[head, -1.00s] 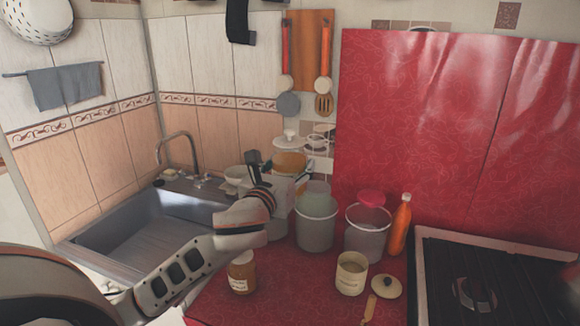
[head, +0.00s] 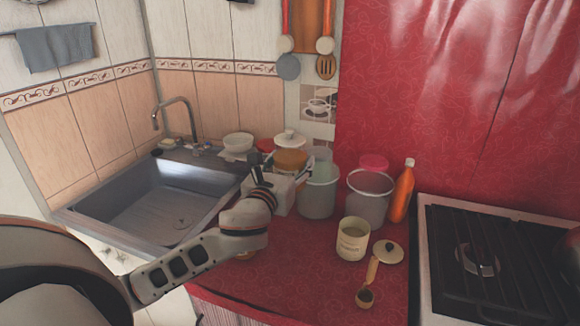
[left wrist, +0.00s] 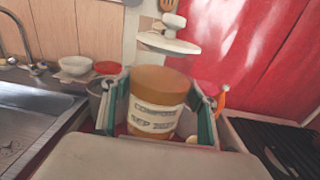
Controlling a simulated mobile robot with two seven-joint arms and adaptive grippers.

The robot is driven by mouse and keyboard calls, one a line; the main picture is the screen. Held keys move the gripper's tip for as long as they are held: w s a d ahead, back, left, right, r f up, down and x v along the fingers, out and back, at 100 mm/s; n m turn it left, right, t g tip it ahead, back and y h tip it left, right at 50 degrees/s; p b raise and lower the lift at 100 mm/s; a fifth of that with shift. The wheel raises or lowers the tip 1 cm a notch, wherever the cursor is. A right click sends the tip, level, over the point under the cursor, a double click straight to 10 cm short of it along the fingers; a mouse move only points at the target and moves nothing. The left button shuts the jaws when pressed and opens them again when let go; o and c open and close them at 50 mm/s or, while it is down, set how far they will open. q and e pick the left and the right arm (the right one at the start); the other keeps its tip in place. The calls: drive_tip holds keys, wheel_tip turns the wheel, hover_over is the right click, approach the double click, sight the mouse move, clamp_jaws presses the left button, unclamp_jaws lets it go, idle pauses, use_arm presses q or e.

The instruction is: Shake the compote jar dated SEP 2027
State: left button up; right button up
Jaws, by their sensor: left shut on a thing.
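The compote jar (left wrist: 155,100) fills the middle of the left wrist view, upright, with an orange-brown body and a pale label reading COMPOTE and SEP 2027. A white knobbed lid (left wrist: 168,40) shows above it. My left gripper (left wrist: 157,110) is shut on the jar, one finger on each side. In the head view the jar (head: 291,161) is at the far end of my left arm, partly hidden by the gripper (head: 286,172). I cannot tell how far its base is from the counter. My right gripper is out of view.
A grey-green tub (head: 319,195), a clear tub (head: 370,200) and an orange bottle (head: 402,192) stand right of the jar. Nearer are an open cream canister (head: 352,240), its lid (head: 389,252) and a scoop (head: 368,285). The sink (head: 165,200) is left, the stove (head: 490,255) right.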

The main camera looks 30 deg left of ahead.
sight(290, 138)
use_arm(q)
wheel_tip(290, 138, up, 7)
drive_tip(key=p, duration=0.5)
drive_tip(key=shift+f, duration=0.2)
wheel_tip(290, 138, up, 5)
drive_tip(key=shift+f, duration=0.2)
wheel_tip(290, 138, down, 11)
drive_tip(key=b, duration=0.6)
drive_tip(key=shift+f, duration=0.15)
